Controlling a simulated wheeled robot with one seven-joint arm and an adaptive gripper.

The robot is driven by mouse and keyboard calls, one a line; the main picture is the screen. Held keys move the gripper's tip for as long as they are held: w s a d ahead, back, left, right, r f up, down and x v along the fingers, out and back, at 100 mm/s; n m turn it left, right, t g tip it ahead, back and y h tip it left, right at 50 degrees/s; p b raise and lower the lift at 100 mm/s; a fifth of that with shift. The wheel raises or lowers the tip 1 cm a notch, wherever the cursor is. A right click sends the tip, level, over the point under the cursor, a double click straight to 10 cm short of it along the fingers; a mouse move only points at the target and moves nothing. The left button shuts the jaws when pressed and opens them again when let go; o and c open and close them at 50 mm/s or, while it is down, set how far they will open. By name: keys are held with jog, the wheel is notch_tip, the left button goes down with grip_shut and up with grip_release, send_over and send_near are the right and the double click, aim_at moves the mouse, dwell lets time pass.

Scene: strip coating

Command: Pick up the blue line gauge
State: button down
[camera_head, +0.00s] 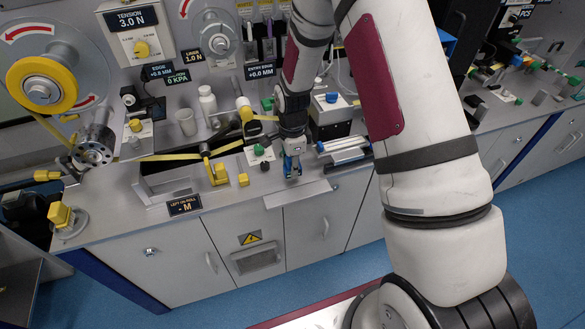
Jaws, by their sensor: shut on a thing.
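My gripper (292,168) points down over the front part of the bench, right of the middle yellow fittings. It is shut on a small blue piece, which I take to be the blue line gauge (294,147). Only a little blue shows between and above the fingers, and the fingers hide most of it. From this view I cannot tell whether it touches the bench top.
A yellow strip runs from the large yellow reel (41,84) past a yellow guide (215,171). A green knob (259,150) is left of my gripper. White rollers (344,145) and a blue-knobbed box (331,98) stand right. The bench's front edge is close.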

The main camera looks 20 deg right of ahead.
notch_tip(320, 180, up, 2)
jog(key=shift+r, duration=0.15)
jog(key=s+r, duration=0.1)
jog(key=s, duration=1.5)
jog(key=shift+a+r, duration=0.3)
jog(key=shift+a, duration=0.1)
jog(key=c, duration=2.2)
grip_release()
grip_shut()
